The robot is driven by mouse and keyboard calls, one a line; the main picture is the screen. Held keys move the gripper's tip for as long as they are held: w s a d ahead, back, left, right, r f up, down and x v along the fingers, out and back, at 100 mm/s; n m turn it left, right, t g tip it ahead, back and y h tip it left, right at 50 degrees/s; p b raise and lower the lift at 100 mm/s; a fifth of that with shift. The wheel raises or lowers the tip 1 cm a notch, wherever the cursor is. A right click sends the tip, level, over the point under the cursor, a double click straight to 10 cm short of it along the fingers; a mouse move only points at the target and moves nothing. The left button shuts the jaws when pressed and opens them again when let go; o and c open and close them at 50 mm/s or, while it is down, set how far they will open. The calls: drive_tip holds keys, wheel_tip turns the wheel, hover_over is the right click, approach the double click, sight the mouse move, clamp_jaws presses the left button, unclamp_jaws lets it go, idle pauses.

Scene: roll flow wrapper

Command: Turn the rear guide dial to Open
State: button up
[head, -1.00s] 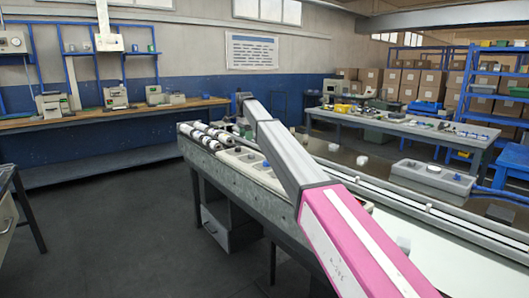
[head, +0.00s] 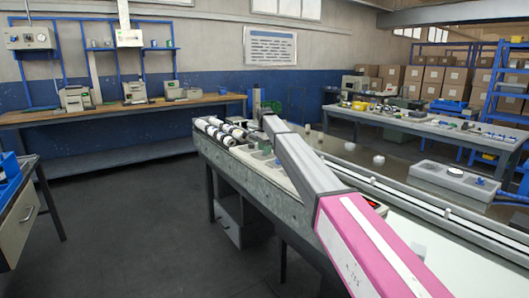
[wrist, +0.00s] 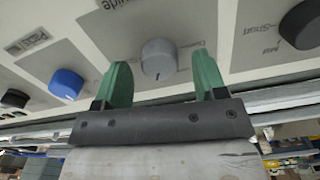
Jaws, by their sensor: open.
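A round grey dial (wrist: 158,56) with a dark pointer line on its lower side sits on the light panel in the wrist view. A label ending in "uide" is partly cut off at the top of that view, and small print beside the dial is too blurred to read surely. My gripper (wrist: 161,76) is open, with one green finger on each side of the grey dial. Gaps show between the fingers and the dial; the depth between them is hard to judge. In the head view my arm reaches over the wrapper (head: 255,190) and the dial cannot be made out.
A blue knob (wrist: 66,84) is left of the dial and a black knob (wrist: 302,24) is right of it, on the same panel. White rolls (head: 220,130) lie at the wrapper's far end.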

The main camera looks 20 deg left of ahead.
drive_tip(key=shift+f, duration=0.65)
drive_tip(key=c, duration=0.9)
